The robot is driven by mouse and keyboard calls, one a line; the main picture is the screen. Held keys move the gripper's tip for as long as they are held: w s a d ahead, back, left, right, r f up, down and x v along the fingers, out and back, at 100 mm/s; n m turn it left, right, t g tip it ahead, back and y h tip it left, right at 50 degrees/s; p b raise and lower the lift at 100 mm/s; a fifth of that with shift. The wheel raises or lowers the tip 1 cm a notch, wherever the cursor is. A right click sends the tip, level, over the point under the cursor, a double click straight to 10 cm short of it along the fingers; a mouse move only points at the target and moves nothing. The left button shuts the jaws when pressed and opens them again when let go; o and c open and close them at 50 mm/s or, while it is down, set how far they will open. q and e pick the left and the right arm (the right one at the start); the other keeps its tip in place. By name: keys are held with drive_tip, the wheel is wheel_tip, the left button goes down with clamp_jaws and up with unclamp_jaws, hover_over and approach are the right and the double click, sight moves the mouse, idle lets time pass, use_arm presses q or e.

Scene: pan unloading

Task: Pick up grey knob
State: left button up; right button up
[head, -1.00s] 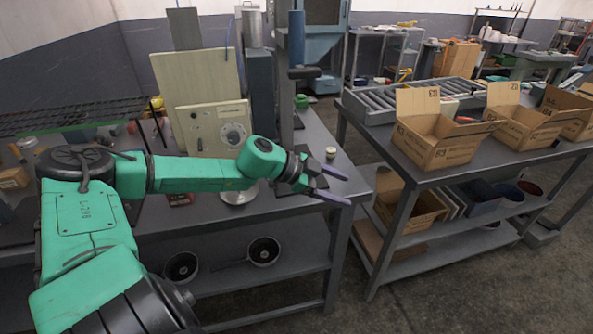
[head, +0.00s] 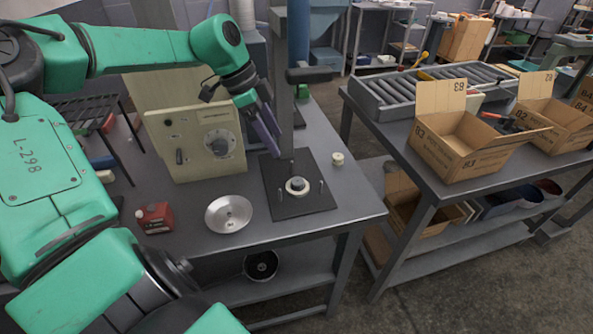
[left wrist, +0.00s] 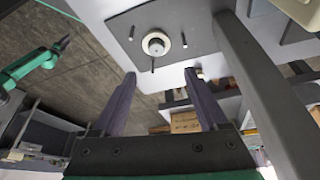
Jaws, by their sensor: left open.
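The grey knob (head: 297,185) sits in a pale ring on a dark square plate (head: 273,196) on the workbench. It also shows near the top middle of the left wrist view (left wrist: 155,45). My left gripper (head: 272,142) is open and empty, fingers pointing down, above and behind the knob in the head view. In the left wrist view its two fingers (left wrist: 160,75) stand apart, with the knob beyond their tips and clear of them. My right gripper (left wrist: 62,44) shows small and dark at the left wrist view's left; its jaws are unclear.
An upright post (head: 289,120) stands behind the plate, close to my left gripper. Short pins flank the knob. A metal dish (head: 229,214), a red box (head: 155,217), a dial panel (head: 196,142) and a cream knob (head: 337,159) are nearby. Cardboard boxes (head: 455,150) stand on the right table.

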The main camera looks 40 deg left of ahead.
use_arm(q)
drive_tip(key=p, duration=0.1)
approach(298, 180)
drive_tip(key=shift+s+d+f, duration=0.2)
drive_tip(key=shift+d+f, duration=0.55)
drive_tip(key=shift+d, duration=0.1)
drive_tip(key=x, duration=0.4)
drive_tip(key=a+p+x, duration=0.1)
drive_tip(key=x, duration=0.1)
drive_tip(key=shift+w+f, duration=0.15)
drive_tip(key=shift+w, duration=0.2)
drive_tip(key=shift+w+d+f, duration=0.1)
drive_tip(key=shift+w+f, duration=0.1)
drive_tip(key=shift+f, duration=0.1)
use_arm(e)
drive_tip(key=shift+s+d+r, duration=0.3)
drive_tip(key=shift+s+r, duration=0.25)
drive_tip(key=shift+s+d+r, duration=0.25)
drive_tip(key=shift+s+r, duration=0.25)
drive_tip(key=shift+r, duration=0.05)
use_arm(q)
drive_tip(key=c, duration=0.9)
clamp_jaws()
use_arm(e)
drive_tip(key=shift+s+d, duration=0.2)
drive_tip(key=shift+d, duration=0.1)
